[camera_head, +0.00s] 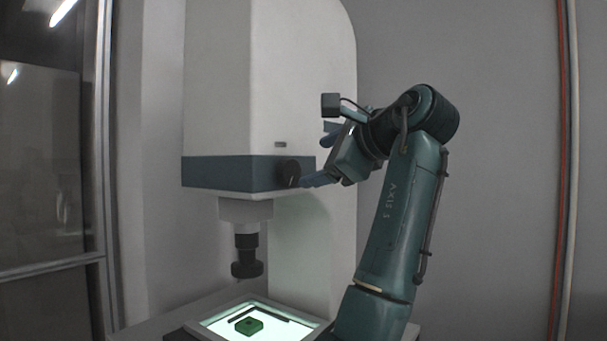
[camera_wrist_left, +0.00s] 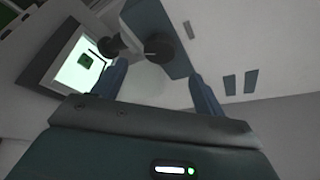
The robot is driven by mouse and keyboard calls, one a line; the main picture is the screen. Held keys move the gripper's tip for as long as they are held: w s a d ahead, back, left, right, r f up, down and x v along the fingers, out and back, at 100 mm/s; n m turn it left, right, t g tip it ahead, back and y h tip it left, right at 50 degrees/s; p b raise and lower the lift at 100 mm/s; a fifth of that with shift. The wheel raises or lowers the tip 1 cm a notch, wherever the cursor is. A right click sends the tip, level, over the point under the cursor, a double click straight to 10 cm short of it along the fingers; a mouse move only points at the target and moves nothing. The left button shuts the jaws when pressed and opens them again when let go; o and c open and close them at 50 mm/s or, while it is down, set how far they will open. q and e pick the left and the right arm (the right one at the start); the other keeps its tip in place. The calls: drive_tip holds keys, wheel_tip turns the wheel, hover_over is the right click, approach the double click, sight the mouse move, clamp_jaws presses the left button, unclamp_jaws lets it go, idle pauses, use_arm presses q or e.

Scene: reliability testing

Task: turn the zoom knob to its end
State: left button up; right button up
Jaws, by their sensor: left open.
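The zoom knob (camera_head: 290,173) is a dark round knob on the teal band of a tall white measuring machine. In the left wrist view the knob (camera_wrist_left: 160,45) shows ahead, beyond and between the two blue fingertips. My left gripper (camera_head: 315,161) is open with nothing between its fingers, just right of the knob in the head view. Its lower finger overlaps the knob's right edge there; I cannot tell whether it touches. The left gripper (camera_wrist_left: 160,74) also shows in the wrist view, its fingers wide apart. My right gripper is in neither view.
A dark lens (camera_head: 246,258) hangs below the machine head, over a lit stage (camera_head: 288,333). A green block (camera_head: 249,326) lies on the stage. A glass door frame (camera_head: 104,130) stands at the left. The wall at right is bare, apart from pipes (camera_head: 565,170).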

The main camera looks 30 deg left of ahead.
use_arm(q)
drive_tip(key=shift+v, duration=2.35)
